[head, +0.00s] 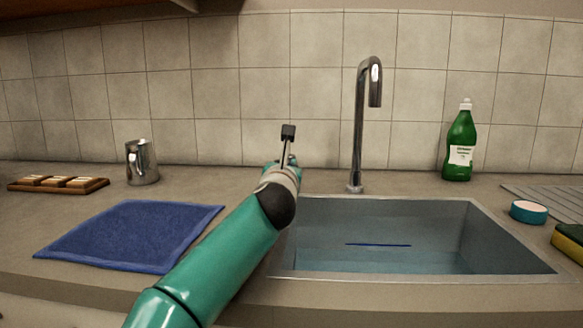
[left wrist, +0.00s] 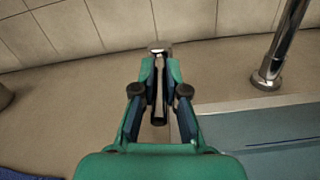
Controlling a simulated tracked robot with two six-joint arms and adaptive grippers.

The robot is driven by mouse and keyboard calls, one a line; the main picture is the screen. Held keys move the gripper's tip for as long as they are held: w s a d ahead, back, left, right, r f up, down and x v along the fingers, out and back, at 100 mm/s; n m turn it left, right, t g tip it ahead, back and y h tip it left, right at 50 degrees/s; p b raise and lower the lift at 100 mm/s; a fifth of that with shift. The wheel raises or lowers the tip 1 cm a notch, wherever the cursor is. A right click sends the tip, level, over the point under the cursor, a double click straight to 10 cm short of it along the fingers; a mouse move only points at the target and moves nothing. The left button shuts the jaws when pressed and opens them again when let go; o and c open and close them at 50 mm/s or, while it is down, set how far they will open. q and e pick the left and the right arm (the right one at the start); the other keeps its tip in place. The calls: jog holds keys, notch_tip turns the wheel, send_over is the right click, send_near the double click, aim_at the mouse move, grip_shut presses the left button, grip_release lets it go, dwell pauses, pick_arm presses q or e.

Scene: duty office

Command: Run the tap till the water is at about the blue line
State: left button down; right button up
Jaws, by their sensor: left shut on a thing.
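The chrome tap (head: 359,130) stands behind the sink (head: 460,215), its spout over the basin; I see no stream from it. A lever with a dark knob (head: 288,132) stands left of the tap. My left gripper (head: 283,166) is at the lever and shut on it; in the left wrist view its fingers (left wrist: 160,92) close around the lever (left wrist: 158,60). The blue line (head: 378,245) is on the sink's back wall. Bluish water (head: 370,262) lies in the basin, its surface close to the line; the exact gap is hard to tell. My right gripper is out of view.
A blue cloth (head: 130,236) lies left of my arm. A metal jug (head: 142,163) and a wooden tray (head: 60,184) stand behind it.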

pick_arm(q)
jog(key=c, duration=1.2)
grip_release()
jog(key=shift+s+d+f, duration=0.1)
jog(key=shift+f, duration=0.05)
jog(key=shift+s, duration=0.1)
jog(key=shift+s+a, duration=0.2)
jog(key=shift+s, duration=2.75)
jog(key=shift+s+a, duration=0.2)
jog(key=shift+s, duration=2.7)
